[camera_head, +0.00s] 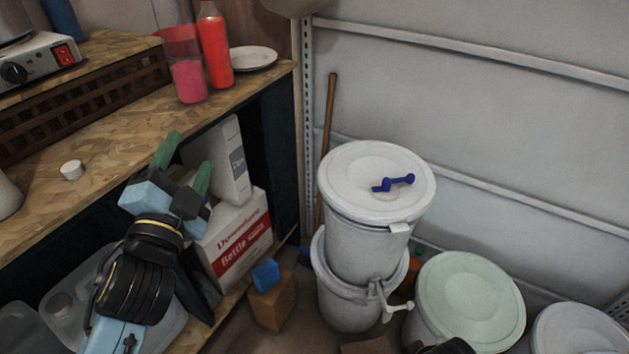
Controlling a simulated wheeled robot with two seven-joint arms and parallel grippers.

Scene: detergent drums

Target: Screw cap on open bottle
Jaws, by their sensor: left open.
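A small white cap (71,170) lies on the wooden worktop at the left. A red bottle (215,48) stands upright on the worktop near its back right end; its neck is clear, and its top is at the picture's upper edge, so I cannot tell whether it is open. My left gripper (186,160) is open and empty, with its green fingertips pointing up in front of the worktop's front edge. It is right of the cap and below the bottle in the picture, apart from both. My right gripper's fingers do not show.
A pink-filled cup (187,68) stands beside the bottle, with a white plate (252,58) to the right. Boxes (236,240) sit under the worktop (120,105). White drums (378,182) and a green-lidded drum (470,300) stand right. Bare worktop surrounds the cap.

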